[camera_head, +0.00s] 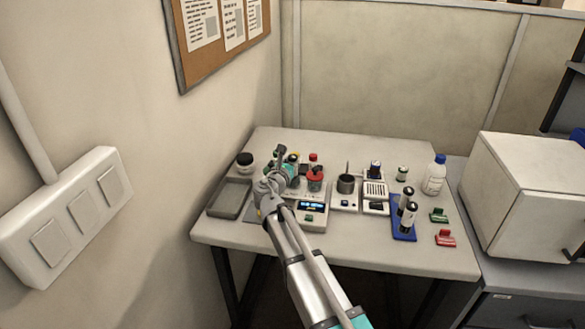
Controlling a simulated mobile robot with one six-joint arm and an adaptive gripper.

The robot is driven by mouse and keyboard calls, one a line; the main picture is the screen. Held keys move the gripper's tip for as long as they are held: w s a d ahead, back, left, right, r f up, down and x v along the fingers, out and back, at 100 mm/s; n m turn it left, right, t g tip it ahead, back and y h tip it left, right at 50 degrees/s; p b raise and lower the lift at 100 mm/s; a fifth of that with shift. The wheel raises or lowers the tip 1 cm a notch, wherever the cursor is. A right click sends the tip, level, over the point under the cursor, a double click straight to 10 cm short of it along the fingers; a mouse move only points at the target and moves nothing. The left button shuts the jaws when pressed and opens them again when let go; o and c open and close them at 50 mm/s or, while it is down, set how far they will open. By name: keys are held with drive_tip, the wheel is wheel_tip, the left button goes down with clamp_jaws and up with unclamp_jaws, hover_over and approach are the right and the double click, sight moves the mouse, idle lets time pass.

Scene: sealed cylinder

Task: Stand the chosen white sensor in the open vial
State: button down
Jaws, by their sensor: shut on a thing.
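My gripper (281,152) is a small dark shape at the end of my arm, over the back left of the table. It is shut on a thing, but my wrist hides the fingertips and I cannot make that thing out. Two pale cylinders with dark bands stand on a blue tray at the right: a rear cylinder (405,197) and a front cylinder (409,216). I cannot tell whether either is the chosen white sensor. A small pale vial (402,174) stands behind the tray. I cannot see whether its top is open.
On the table (330,258) are a grey tray (230,198), a dark-lidded jar (245,162), a device with a display (312,214), a dark pot (346,185) with a thin rod, a white bottle (434,176), a green block (438,215) and a red block (445,238). The front strip is clear.

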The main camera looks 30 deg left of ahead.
drive_tip(key=shift+f, duration=0.5)
drive_tip(key=shift+f+b, duration=0.15)
drive_tip(key=shift+b, duration=0.2)
drive_tip(key=shift+c, duration=1.6)
unclamp_jaws()
drive_tip(key=shift+r, duration=0.25)
drive_tip(key=s, duration=0.8)
drive_tip(key=s+d, duration=0.1)
drive_tip(key=s, duration=0.3)
